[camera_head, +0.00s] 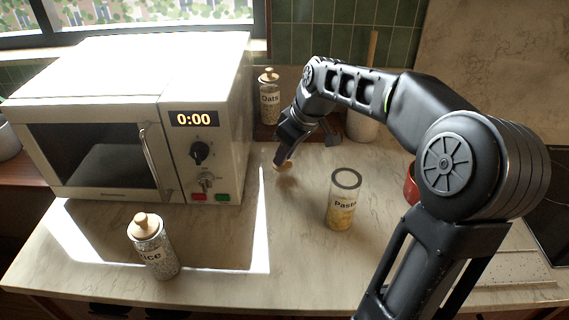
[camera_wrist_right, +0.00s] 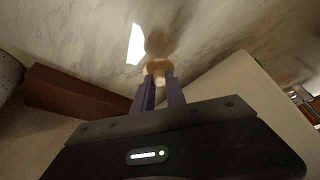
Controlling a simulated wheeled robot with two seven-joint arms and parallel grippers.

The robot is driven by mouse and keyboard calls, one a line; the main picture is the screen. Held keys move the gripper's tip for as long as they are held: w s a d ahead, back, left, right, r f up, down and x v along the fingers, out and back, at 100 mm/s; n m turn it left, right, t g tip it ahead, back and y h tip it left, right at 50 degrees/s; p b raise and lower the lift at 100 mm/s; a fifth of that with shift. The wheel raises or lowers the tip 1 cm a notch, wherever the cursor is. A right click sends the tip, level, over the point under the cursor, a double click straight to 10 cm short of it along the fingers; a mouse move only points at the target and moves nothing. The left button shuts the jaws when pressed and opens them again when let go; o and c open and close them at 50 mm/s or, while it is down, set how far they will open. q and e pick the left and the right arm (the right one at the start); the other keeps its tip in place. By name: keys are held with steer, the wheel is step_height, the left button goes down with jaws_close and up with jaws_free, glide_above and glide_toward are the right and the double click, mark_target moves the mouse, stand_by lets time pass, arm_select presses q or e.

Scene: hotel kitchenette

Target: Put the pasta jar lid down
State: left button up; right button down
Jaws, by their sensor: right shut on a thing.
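The pasta jar (camera_head: 342,200) stands upright and open-topped on the counter, with pasta low inside it. My right gripper (camera_head: 282,164) is behind and left of the jar, pointing down at the counter beside the microwave. It is shut on the wooden pasta jar lid (camera_head: 284,166), which shows only partly at the fingertips. The lid also shows in the right wrist view (camera_wrist_right: 158,68), between the two fingers. It is close to the counter; I cannot tell whether it touches. My left gripper is not in view.
A white microwave (camera_head: 205,130) stands at the left. A lidded rice jar (camera_head: 153,250) is at the front left, and a lidded oats jar (camera_head: 269,100) at the back. A red object (camera_head: 411,184) is partly behind my right arm. The front middle counter (camera_head: 300,260) is clear.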

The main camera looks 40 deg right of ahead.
mark_target(286, 162)
steer(key=shift+f, duration=1.65)
steer(key=shift+f, duration=0.15)
steer(key=c, duration=1.4)
jaws_free()
steer(key=shift+o, duration=0.2)
steer(key=shift+r, duration=0.25)
steer(key=v, duration=1.2)
steer(key=shift+a+f, duration=0.1)
steer(key=shift+f, duration=0.05)
